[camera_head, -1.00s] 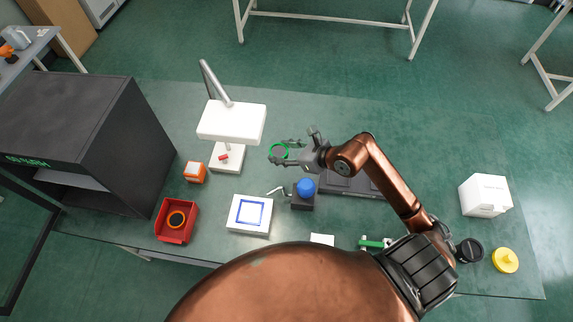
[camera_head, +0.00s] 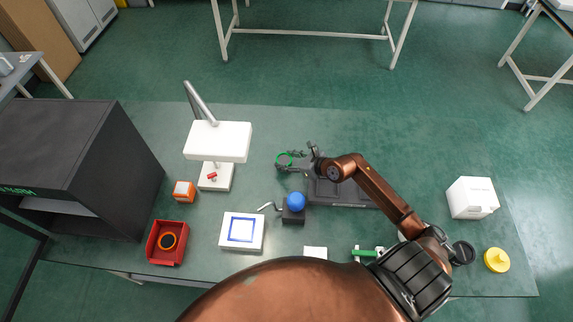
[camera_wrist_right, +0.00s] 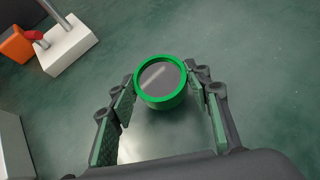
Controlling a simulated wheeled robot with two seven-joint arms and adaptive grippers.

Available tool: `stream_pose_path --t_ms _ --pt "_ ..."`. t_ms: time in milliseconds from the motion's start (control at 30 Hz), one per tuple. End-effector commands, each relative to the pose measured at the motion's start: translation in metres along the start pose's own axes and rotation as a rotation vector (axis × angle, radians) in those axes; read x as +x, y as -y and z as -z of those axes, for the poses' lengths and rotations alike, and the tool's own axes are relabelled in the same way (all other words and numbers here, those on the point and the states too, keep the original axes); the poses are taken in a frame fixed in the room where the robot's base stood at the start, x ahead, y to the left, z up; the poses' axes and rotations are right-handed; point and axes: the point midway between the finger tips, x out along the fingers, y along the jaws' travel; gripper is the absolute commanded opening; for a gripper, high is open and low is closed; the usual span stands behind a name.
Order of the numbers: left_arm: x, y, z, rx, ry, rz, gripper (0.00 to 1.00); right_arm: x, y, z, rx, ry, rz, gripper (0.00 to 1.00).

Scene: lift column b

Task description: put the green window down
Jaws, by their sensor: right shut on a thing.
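The green window (camera_head: 283,159), a round green ring with a grey glassy face, is over the back middle of the table in the head view. It also shows in the right wrist view (camera_wrist_right: 161,82), upper centre, its face turned toward the camera. My right gripper (camera_head: 293,159) is shut on it, with one finger at each side of the ring in the wrist view (camera_wrist_right: 162,88). Whether the window touches the table is hard to tell. My left gripper is not in view.
A white lamp (camera_head: 217,142) stands left of the window. A blue ball on a black block (camera_head: 293,217) and a dark tray (camera_head: 342,200) are nearer me. A white frame (camera_head: 257,244), red bin (camera_head: 155,249) and orange block (camera_head: 184,191) lie left. Table behind the gripper is clear.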

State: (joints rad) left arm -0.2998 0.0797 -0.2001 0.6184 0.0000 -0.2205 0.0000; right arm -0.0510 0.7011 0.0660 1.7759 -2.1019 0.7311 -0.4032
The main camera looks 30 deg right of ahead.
Motion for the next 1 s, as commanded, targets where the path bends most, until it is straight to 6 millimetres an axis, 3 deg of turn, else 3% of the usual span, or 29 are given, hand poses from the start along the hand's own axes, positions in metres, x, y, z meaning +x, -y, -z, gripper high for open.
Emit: stream_pose_path --t_ms 133,533,567,800,1000 --pt "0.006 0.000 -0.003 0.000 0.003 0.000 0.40 0.013 0.000 0.019 0.003 -0.001 -0.001 0.16" --pt "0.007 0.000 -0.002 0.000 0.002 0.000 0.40 0.015 0.000 0.023 0.000 -0.001 0.000 0.16" --pt "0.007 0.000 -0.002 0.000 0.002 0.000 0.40 0.015 0.000 0.022 0.000 -0.001 0.000 0.46" --pt "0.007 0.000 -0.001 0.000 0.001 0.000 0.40 0.015 0.000 0.022 0.000 -0.001 0.000 0.62" --pt "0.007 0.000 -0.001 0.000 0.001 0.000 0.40 0.015 0.000 0.022 0.000 -0.001 0.000 0.62"
